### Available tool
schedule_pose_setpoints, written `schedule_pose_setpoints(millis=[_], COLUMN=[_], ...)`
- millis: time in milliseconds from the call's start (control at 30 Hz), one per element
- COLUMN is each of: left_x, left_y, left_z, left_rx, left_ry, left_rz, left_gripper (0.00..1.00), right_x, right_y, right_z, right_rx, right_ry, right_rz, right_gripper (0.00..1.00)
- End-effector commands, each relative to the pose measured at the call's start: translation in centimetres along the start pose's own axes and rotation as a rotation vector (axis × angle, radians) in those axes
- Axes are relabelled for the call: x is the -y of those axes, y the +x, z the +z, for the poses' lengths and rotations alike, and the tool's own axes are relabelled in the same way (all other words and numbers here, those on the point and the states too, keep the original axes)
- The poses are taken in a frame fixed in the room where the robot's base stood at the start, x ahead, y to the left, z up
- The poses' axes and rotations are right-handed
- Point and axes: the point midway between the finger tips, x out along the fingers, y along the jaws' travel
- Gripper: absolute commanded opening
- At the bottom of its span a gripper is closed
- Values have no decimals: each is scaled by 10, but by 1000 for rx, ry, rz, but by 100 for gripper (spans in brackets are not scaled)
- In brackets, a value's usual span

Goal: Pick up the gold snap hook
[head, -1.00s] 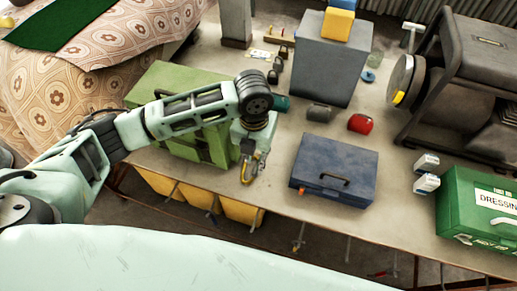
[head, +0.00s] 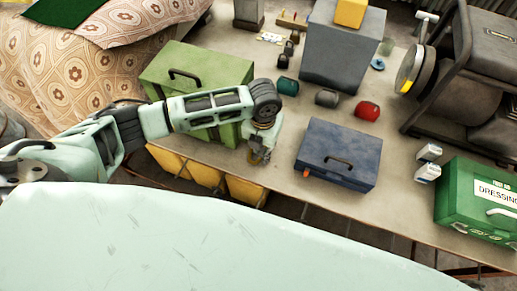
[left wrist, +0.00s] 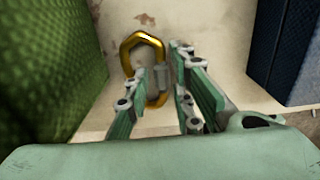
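The gold snap hook (left wrist: 143,42) lies on the bench top in the left wrist view, between a green box and a dark blue case. It is an elongated gold ring with a grey metal piece at its lower right. My left gripper (left wrist: 162,72) is open above it. The left finger overlaps the ring in the picture, and the ring's right side shows between the fingers. I cannot tell whether they touch. In the head view my left gripper (head: 259,154) points down near the bench's front edge and mostly hides the hook. My right gripper is not in view.
The green metal box (head: 205,65) stands close left of the gripper, the dark blue case (head: 338,153) to its right. Behind are a teal item (head: 288,86), a grey item (head: 327,97) and a red item (head: 367,110). A first-aid box (head: 478,200) stands far right.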

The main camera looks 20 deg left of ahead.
Motion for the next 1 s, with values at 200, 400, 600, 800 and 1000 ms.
schedule_pose_setpoints(millis=[200,400,600,800,1000], left_x=[0,0,0,0,0], left_y=[0,0,-1,-8,-35], left_z=[0,0,0,1,2], left_rx=[0,0,0,2,6], left_ry=[-1,-1,-1,-1,0], left_rz=[0,0,0,0,-2], left_gripper=[3,0,0,0,0], right_x=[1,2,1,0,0], right_y=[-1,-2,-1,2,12], right_z=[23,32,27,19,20], right_rx=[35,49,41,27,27], right_ry=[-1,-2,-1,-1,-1], right_rz=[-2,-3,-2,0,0], right_gripper=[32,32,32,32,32])
